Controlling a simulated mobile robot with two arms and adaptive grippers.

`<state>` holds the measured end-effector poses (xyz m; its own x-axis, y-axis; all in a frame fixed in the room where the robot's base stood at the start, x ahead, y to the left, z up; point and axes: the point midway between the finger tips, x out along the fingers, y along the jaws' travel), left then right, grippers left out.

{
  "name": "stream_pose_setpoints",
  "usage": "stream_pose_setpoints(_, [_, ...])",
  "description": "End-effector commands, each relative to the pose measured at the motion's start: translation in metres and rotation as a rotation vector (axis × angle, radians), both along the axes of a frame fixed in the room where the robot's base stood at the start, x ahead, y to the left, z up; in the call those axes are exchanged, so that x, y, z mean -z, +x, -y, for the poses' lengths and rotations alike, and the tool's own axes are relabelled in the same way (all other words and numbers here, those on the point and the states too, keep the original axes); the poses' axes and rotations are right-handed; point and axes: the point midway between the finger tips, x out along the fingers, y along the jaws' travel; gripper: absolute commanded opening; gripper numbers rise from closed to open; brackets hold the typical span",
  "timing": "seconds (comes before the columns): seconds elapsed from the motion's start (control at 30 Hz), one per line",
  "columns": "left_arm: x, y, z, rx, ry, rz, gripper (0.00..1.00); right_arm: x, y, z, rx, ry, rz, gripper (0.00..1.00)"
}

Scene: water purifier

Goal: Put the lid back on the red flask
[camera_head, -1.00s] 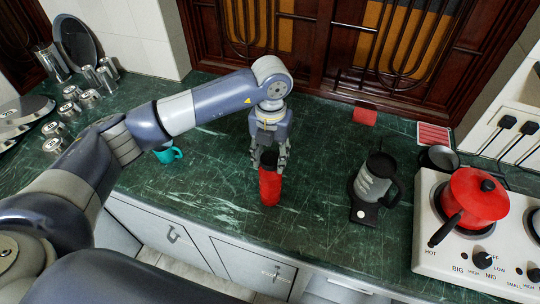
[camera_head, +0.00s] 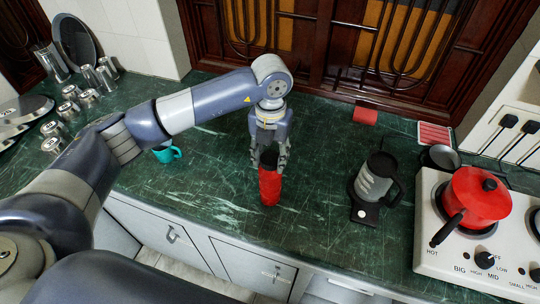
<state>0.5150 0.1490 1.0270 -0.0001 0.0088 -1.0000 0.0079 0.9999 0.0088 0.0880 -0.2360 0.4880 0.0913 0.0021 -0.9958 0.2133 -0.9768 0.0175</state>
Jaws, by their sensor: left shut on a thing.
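The red flask (camera_head: 270,188) stands upright on the green marble counter (camera_head: 225,205), near its front edge. Its dark lid (camera_head: 269,160) is at the top of the flask, between the fingers of my left gripper (camera_head: 269,162). The left gripper points down from above and is shut on the lid. The lid looks to be in line with the flask and at its mouth; I cannot tell whether it is fully seated. My right gripper is not in view.
A grey and black kettle (camera_head: 374,178) stands to the right. A stove with a red pot (camera_head: 475,198) is at the far right. A teal mug (camera_head: 169,153) is partly behind my left arm. Metal cups (camera_head: 89,98) and plates are at the left.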

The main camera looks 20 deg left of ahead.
Motion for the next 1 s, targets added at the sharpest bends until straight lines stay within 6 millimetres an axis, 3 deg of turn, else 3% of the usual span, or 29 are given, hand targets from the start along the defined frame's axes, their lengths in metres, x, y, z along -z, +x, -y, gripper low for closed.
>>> stream_pose_setpoints(0.4, [0.0001,-0.0001,-0.0001,0.000,0.000,0.000,0.29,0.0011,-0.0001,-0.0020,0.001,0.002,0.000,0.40])
stream_pose_setpoints(0.43, [0.0001,-0.0001,-0.0001,0.000,0.000,0.000,0.44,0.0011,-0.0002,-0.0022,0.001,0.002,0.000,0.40])
stream_pose_setpoints(0.53, [0.0001,-0.0001,-0.0001,0.000,0.000,0.000,0.65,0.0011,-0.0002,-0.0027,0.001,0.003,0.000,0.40])
stream_pose_setpoints(0.77, [0.0002,-0.0001,-0.0001,0.000,0.000,0.000,0.65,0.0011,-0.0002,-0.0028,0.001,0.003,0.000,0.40])
stream_pose_setpoints(0.9, [0.0002,-0.0001,-0.0001,0.000,0.000,0.000,0.84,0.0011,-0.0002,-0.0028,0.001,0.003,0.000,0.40])
stream_pose_setpoints(1.0, [0.0002,-0.0001,0.0000,0.000,0.000,0.000,0.85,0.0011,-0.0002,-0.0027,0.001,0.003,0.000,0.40])
